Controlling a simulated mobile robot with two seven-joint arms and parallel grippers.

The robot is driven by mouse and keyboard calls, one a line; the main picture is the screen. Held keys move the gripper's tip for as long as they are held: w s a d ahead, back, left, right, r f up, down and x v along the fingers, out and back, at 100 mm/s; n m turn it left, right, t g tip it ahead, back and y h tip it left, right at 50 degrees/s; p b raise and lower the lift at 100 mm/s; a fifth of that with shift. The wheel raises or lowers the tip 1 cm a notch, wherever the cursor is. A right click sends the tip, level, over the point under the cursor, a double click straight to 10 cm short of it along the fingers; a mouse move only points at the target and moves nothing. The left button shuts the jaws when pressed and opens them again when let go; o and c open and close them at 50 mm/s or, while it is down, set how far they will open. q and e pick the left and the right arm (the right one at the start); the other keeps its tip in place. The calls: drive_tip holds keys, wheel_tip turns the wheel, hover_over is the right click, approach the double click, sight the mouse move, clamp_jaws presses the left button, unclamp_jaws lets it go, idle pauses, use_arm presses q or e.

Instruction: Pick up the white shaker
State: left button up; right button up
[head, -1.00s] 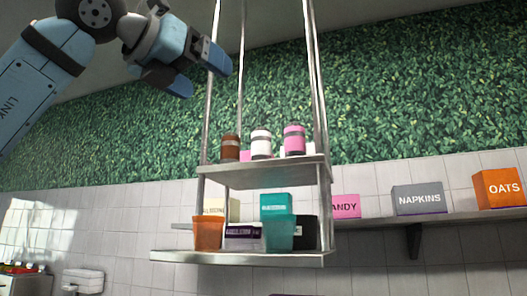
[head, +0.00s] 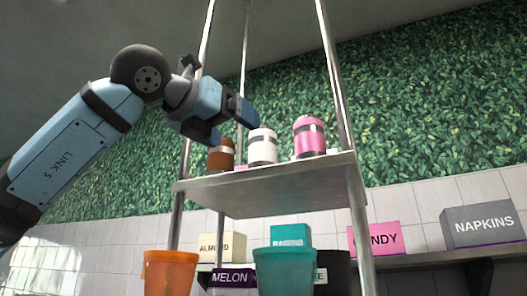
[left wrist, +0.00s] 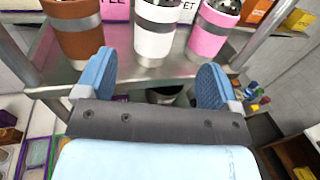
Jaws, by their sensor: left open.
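The white shaker (head: 262,147) stands upright on the upper shelf, between a brown shaker (head: 221,156) on its left and a pink shaker (head: 309,136) on its right. Each has a grey band. My left gripper (head: 232,125) is open and empty just in front of the shakers, at the left of the white one in the head view. In the left wrist view the white shaker (left wrist: 156,30) stands beyond the gap between the two blue fingers (left wrist: 154,82), apart from them. The brown shaker (left wrist: 73,27) is beyond the left finger. The right gripper is not in view.
The hanging metal shelf (head: 270,182) has upright poles (head: 337,80) close to both sides. Below are an orange cup (head: 170,272), a teal cup (head: 285,270) and several labelled boxes. A pink box (head: 375,239) and a grey NAPKINS box (head: 482,225) sit on a wall shelf.

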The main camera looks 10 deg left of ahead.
sight(254, 146)
use_arm(q)
drive_tip(key=x, duration=0.4)
drive_tip(key=shift+w+f, duration=0.1)
drive_tip(key=shift+w, duration=0.2)
drive_tip(key=shift+w+d+p, duration=0.2)
drive_tip(key=shift+w+p, duration=0.2)
drive_tip(key=p+x, duration=0.1)
drive_tip(key=x, duration=0.4)
drive_tip(key=shift+a, duration=0.15)
drive_tip(key=shift+s+a, duration=0.1)
drive_tip(key=shift+s, duration=0.05)
drive_tip(key=c, duration=1.1)
